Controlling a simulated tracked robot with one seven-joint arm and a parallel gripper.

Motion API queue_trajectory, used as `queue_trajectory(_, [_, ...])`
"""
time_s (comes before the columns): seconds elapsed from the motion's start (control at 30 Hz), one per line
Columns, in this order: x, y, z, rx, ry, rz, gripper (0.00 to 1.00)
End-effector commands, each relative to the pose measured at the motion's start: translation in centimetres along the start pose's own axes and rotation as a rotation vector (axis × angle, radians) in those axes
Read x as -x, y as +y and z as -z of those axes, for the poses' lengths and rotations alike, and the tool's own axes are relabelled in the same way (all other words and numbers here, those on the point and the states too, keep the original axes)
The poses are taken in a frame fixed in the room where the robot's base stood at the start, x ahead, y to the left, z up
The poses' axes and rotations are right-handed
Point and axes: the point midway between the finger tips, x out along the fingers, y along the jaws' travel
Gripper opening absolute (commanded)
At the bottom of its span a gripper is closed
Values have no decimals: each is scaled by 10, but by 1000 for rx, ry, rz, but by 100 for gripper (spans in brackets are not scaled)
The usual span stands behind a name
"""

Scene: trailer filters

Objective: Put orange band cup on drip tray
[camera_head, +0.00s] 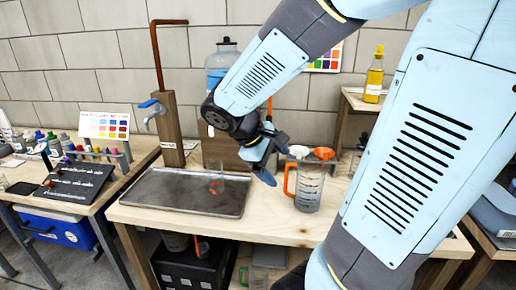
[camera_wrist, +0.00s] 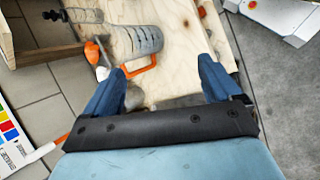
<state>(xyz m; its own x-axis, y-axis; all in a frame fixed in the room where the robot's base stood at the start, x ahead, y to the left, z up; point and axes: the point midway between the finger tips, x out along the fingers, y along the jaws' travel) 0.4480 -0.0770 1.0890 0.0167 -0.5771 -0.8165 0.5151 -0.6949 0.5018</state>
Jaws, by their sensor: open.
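A small clear cup with an orange patch, apparently the orange band cup (camera_head: 216,187), stands on the right part of the dark drip tray (camera_head: 178,196) in the head view. The cup cannot be made out for certain in the wrist view.
A clear jug (camera_head: 311,190) with an orange handle stands right of my gripper, with orange and white tops above it. A wooden post (camera_head: 169,130) with a tap stands behind the tray. A yellow bottle (camera_head: 374,77) is on a stand at the back right.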

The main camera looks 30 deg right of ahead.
Motion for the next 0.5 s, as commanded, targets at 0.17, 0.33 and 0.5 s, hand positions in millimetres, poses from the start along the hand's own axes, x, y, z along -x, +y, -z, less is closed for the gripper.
queue_trajectory(0.17, [25, -13, -18, -211, 163, 148, 90])
queue_trajectory(0.33, [54, -24, -29, -398, 331, 278, 90])
queue_trajectory(0.5, [85, -30, -38, -557, 489, 385, 90])
